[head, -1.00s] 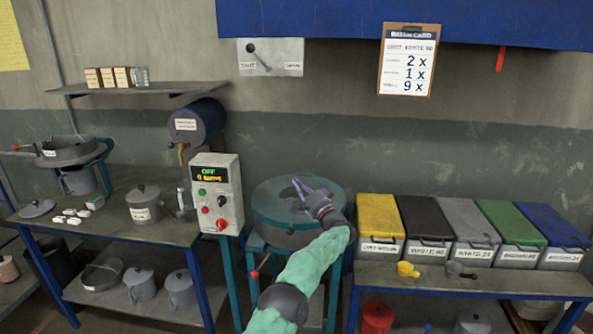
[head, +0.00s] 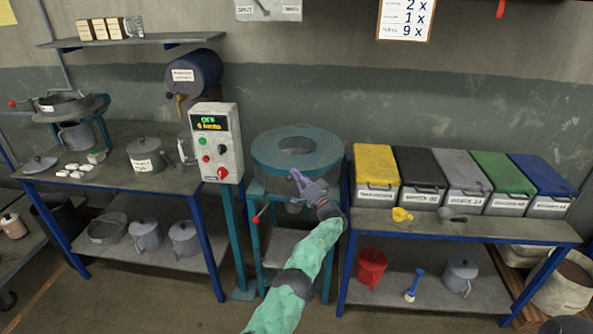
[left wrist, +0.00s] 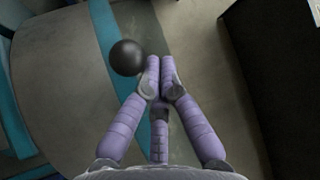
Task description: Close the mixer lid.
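The mixer (head: 272,160) stands in the middle of the head view. Its top is a wide teal ring around a grey round centre; I cannot tell whether that centre is a lid or an opening. My left gripper (head: 294,176), with purple fingers, is at the front of the mixer's rim. In the left wrist view its fingertips (left wrist: 160,62) are together with nothing seen between them. A black ball knob (left wrist: 127,57) is just left of the fingertips, beside them and not gripped. My right gripper is not in view.
A control box (head: 217,145) with a lit display stands left of the mixer. Lidded bins, including a yellow one (head: 376,165), line the bench on the right. A red-tipped lever (head: 257,218) sticks out at the mixer's lower left.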

